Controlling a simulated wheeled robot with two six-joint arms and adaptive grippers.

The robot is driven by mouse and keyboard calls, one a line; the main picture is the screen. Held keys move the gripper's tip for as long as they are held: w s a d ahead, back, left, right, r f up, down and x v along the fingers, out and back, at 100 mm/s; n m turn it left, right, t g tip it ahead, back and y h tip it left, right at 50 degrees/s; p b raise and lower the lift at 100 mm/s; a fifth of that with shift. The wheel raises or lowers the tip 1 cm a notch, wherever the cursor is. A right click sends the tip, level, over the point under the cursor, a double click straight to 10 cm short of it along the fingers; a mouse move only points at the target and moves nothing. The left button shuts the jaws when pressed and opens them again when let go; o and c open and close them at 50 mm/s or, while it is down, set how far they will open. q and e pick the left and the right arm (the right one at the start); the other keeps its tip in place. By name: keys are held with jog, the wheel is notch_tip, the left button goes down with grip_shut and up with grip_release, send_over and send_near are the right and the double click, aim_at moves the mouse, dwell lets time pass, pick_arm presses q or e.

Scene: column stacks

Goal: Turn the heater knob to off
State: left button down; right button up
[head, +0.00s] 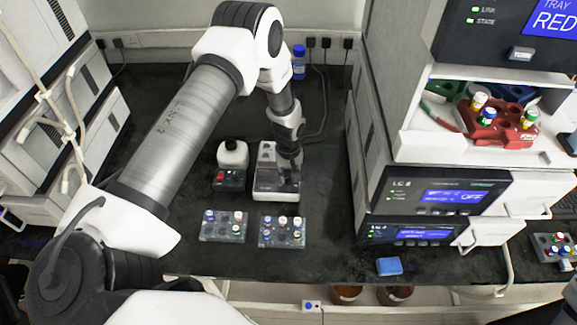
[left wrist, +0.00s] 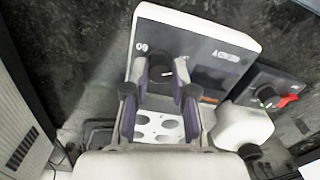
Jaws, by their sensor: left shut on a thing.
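The heater (head: 262,189) is a white and grey box on the dark bench in the head view. In the left wrist view the heater (left wrist: 204,35) shows a dark front panel with a round black knob (left wrist: 160,68) and a pale block with several holes. My left gripper (head: 288,168) points down at the heater's panel. In the left wrist view the left gripper (left wrist: 164,78) is shut on the knob, with a finger on either side of it. The knob's pointer is hard to read. In the head view the arm hides the knob. My right gripper is not in view.
Two vial racks (head: 222,238) (head: 270,240) sit in front. Stacked instruments (head: 440,190) rise at the right. A blue sponge (head: 389,266) lies near the front edge.

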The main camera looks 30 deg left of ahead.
aim_at(289, 177)
pick_arm(q)
jog(key=shift+s+f+n, duration=0.1)
jog(key=shift+n, duration=0.2)
jog(key=c, duration=0.9)
grip_release()
jog(key=shift+c, duration=0.2)
jog(key=shift+r, duration=0.35)
notch_tip(289, 177, up, 11)
jog(key=shift+r, duration=0.2)
